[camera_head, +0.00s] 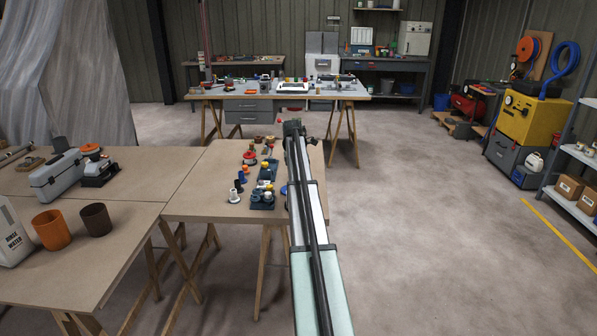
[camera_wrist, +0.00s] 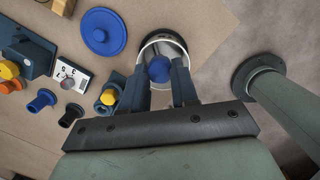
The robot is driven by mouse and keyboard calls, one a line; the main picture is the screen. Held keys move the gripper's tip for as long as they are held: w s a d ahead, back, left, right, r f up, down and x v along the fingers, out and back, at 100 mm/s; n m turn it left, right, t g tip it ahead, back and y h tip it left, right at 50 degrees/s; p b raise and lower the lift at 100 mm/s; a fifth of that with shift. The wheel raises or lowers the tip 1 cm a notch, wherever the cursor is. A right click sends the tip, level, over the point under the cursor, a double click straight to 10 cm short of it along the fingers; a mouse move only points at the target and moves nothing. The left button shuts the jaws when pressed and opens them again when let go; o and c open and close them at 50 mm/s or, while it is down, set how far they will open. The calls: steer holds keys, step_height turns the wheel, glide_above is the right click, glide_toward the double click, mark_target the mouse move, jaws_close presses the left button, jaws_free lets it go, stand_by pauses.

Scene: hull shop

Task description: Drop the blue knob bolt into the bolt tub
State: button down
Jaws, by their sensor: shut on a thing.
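My gripper (camera_wrist: 160,75) is shut on the blue knob bolt (camera_wrist: 159,69), whose round blue head shows between the two dark fingers in the wrist view. A round tub with a pale rim (camera_wrist: 160,37) and a grey inside lies directly beyond the fingers, and the knob overlaps its opening in this view. I cannot tell how high the knob is above the tub or whether it is inside the rim. In the head view my gripper (camera_head: 293,128) is small at the far end of my arm, over the right part of the worktop; the knob and tub cannot be made out there.
Left of the tub lie a blue disc (camera_wrist: 104,32), a yellow knob on a dark base (camera_wrist: 109,97), a blue bolt (camera_wrist: 42,101), a black bolt (camera_wrist: 71,115) and a white labelled block (camera_wrist: 68,74). The worktop (camera_head: 195,205) ends close to the tub's right.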

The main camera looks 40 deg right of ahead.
steer(key=shift+f, duration=1.75)
steer(key=c, duration=0.8)
jaws_free()
steer(key=r, duration=0.4)
steer(key=a+r, duration=0.1)
steer(key=r, duration=0.4)
steer(key=a+r, duration=0.1)
steer(key=r, duration=0.3)
steer(key=shift+a+r, duration=0.1)
steer(key=shift+r, duration=0.25)
